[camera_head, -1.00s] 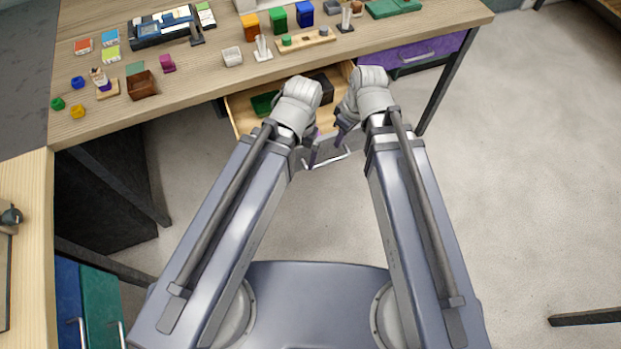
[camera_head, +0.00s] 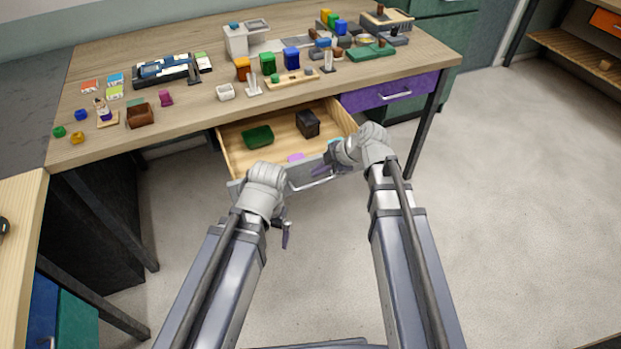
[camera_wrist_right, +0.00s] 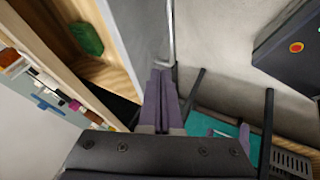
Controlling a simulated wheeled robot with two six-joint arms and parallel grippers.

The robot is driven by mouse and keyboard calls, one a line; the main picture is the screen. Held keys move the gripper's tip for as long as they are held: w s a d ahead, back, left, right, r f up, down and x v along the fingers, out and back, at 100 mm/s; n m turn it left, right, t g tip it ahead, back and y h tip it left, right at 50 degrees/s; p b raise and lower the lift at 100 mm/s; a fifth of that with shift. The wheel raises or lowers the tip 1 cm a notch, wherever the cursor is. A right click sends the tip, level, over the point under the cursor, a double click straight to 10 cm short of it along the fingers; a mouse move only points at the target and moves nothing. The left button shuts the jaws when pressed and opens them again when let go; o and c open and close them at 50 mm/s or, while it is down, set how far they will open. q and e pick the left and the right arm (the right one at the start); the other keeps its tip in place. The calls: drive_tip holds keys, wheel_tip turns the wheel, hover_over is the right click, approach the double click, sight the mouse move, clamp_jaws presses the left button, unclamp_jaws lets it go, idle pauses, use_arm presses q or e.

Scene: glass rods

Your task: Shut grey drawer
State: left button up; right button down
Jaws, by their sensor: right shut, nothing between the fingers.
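The grey drawer (camera_head: 239,189) under the table stands open, its light wooden inside showing. It also shows in the right wrist view (camera_wrist_right: 141,27). Its silver bar handle (camera_head: 312,184) is on the front panel. My right gripper (camera_head: 322,168) is shut and empty at the right part of the front panel, near the handle. In the right wrist view its shut fingers (camera_wrist_right: 161,75) point along the panel beside the handle; whether they touch is unclear. My left gripper (camera_head: 286,238) hangs in front of and below the panel's left part, apart from the handle; its opening is unclear.
Inside the drawer lie a green block (camera_head: 257,137), a dark box (camera_head: 307,123) and a small purple piece (camera_head: 296,157). A shut purple drawer (camera_head: 392,92) is to the right. The tabletop (camera_head: 190,110) holds several small items. Floor in front is free.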

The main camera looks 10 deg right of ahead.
sight(302, 180)
drive_tip(key=b+x, duration=0.6)
drive_tip(key=x, duration=0.3)
drive_tip(key=shift+w, duration=0.1)
drive_tip(key=w+a, duration=0.2)
drive_tip(key=w, duration=0.6)
drive_tip(key=w+a, duration=0.3)
drive_tip(key=w, duration=0.5)
drive_tip(key=w+a, duration=0.3)
drive_tip(key=w, duration=0.5)
drive_tip(key=shift+w, duration=0.2)
drive_tip(key=shift+r, duration=0.1)
